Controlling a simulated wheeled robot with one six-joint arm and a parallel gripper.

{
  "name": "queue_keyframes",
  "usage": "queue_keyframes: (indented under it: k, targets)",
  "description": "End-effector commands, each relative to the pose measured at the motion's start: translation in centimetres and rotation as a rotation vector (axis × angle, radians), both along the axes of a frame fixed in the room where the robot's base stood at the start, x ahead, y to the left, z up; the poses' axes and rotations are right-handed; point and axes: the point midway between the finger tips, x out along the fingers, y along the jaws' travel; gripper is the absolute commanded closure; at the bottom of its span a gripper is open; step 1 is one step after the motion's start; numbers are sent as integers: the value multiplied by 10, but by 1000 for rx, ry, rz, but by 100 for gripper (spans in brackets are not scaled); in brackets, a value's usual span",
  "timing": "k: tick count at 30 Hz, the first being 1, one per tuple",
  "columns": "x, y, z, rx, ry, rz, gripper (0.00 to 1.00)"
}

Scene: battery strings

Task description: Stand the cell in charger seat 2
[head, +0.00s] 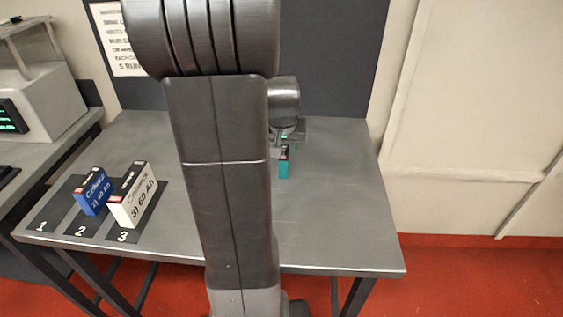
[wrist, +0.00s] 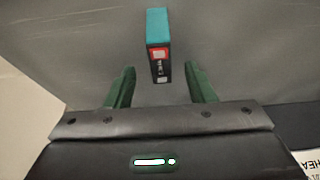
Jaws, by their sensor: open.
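A teal cell (head: 284,165) with a dark, labelled end stands on the grey table, right of my arm. In the wrist view the teal cell (wrist: 158,28) has its dark end, with red and white marks, between the tips of my gripper's two green fingers. My gripper (wrist: 160,72) is open, with a gap on each side of the cell. In the head view my gripper (head: 290,143) is partly hidden beside the cell. A blue cell (head: 91,196) stands at the dark pad numbered 2. I cannot tell which seats belong to the charger.
A white cell (head: 130,206) stands at pad 3; the pad numbered 1 (head: 44,222) looks bare. A grey device (head: 40,95) with green displays sits on the left bench. A dark panel (head: 330,60) rises behind the table (head: 335,235). The table's right side is clear.

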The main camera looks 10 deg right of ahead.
Motion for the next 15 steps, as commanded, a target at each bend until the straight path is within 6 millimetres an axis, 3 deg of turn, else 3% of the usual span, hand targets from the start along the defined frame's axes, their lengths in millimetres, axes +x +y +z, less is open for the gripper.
queue_keyframes:
  k: [7, 15]
  targets:
    - [5, -1, -13, 0, 2, 0, 51]
    - [18, -3, -45, 0, 3, 0, 51]
